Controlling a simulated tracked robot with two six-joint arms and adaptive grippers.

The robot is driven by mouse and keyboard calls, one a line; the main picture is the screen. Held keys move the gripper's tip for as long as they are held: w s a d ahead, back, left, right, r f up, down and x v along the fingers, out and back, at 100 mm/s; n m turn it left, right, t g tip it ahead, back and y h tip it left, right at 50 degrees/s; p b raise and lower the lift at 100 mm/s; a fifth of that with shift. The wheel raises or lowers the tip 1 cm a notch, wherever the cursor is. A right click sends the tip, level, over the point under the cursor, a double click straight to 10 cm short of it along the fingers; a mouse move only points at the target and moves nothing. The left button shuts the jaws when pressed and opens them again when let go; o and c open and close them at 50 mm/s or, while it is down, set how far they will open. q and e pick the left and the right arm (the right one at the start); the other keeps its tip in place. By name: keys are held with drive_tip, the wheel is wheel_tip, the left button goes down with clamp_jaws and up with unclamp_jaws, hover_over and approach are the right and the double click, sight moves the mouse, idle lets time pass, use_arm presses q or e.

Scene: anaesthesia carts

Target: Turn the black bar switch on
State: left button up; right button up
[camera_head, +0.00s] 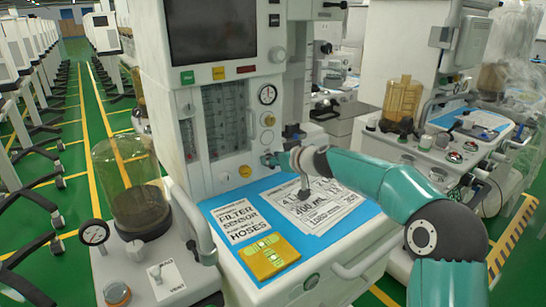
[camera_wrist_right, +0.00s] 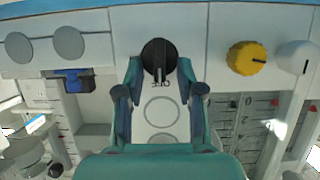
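The black bar switch (camera_wrist_right: 160,57) is a round black knob with a raised bar on the machine's white front panel; the bar looks upright in the right wrist view. My right gripper (camera_wrist_right: 160,75) is open, with one teal finger on each side of the knob. A small gap seems to show on both sides, though contact is hard to judge. My left gripper is not in view.
A yellow knob (camera_wrist_right: 246,58) is right of the switch in the wrist view, with flowmeter tubes (camera_wrist_right: 262,115) nearby. A blue-black clip (camera_wrist_right: 75,81) is on the left. Below my arm is a blue worktop (camera_head: 222,203) with printed sheets and a yellow box (camera_head: 268,256).

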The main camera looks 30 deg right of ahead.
clamp_jaws()
